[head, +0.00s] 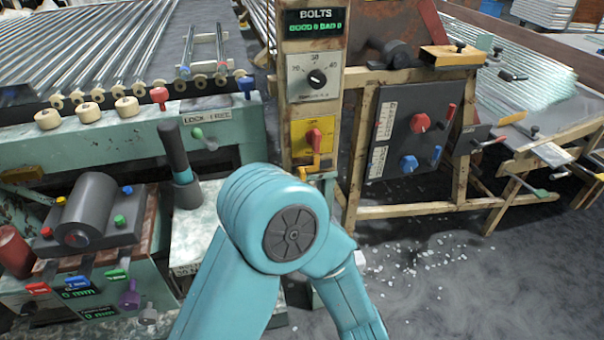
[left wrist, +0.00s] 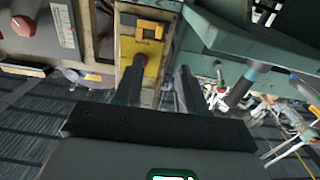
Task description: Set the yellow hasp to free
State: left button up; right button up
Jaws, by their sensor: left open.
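The yellow hasp (head: 316,163) hangs below a red knob (head: 313,137) on a yellow panel (head: 299,131) on the wooden post. The left wrist view shows this panel (left wrist: 151,67) upside down, with the hasp (left wrist: 150,28) above the knob there. My left gripper (left wrist: 158,75) is open, with its two dark fingers apart and nothing seen held between them. Its left finger overlaps the panel in the picture; I cannot tell whether it touches. In the head view my teal arm hides this gripper. My right gripper is in neither view.
A LOCK/FREE label (head: 207,116) with a green lever (head: 197,133) is on the teal bench at left. A grey board (head: 398,145) with red and blue knobs stands right of the post. A dark upright handle (head: 174,150) stands left of my arm.

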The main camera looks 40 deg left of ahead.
aim_at(303, 178)
pick_arm(q)
jog(key=b+x, duration=0.1)
jog(key=x, duration=1.5)
jog(key=shift+w+b, duration=0.2)
jog(key=shift+b, duration=0.1)
jog(key=shift+a, duration=0.1)
grip_shut()
